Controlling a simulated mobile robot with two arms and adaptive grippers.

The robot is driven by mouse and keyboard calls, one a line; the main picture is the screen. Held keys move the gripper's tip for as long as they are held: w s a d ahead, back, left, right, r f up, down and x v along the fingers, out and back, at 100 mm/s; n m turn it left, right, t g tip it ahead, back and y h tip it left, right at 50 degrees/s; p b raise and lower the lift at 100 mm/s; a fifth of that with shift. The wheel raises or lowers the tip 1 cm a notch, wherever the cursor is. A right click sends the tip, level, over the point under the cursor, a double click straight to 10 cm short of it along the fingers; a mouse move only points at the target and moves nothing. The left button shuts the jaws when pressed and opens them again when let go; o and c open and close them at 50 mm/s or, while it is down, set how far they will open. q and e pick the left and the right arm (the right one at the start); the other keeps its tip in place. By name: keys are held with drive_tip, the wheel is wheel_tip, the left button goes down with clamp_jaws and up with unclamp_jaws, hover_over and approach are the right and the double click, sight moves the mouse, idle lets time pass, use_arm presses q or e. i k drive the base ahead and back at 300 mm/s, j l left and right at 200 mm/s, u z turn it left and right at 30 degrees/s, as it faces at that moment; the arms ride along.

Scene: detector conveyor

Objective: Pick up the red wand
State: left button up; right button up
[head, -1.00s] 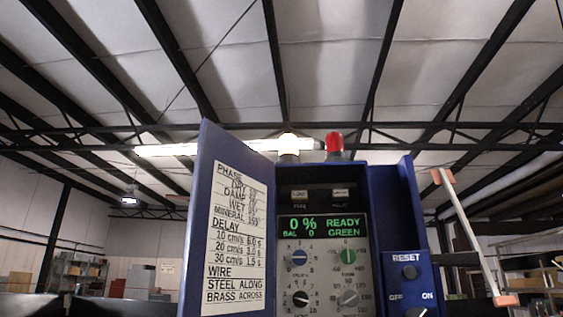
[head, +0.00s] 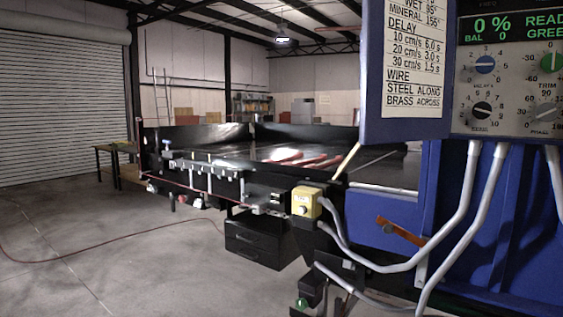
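Several reddish elongated pieces (head: 308,161) lie side by side on or over the dark conveyor bed (head: 230,153) in the middle of the head view. They are small, and I cannot tell whether one of them is the red wand. A thin pale stick (head: 347,162) slants up beside the control cabinet, partly hidden by its open door. An orange bar (head: 401,232) sits against the blue housing on the right. Neither of my grippers can be made out in the head view.
The blue control cabinet (head: 460,120) with its open labelled door (head: 410,60) fills the right side. Grey conduits run below it, near a yellow box (head: 306,202). A red cable (head: 110,250) crosses the open floor at left. A table (head: 112,149) stands behind.

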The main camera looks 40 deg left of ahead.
sight(299, 154)
drive_tip(key=j+z, duration=0.1)
drive_tip(key=j, duration=1.2)
drive_tip(key=i, duration=0.05)
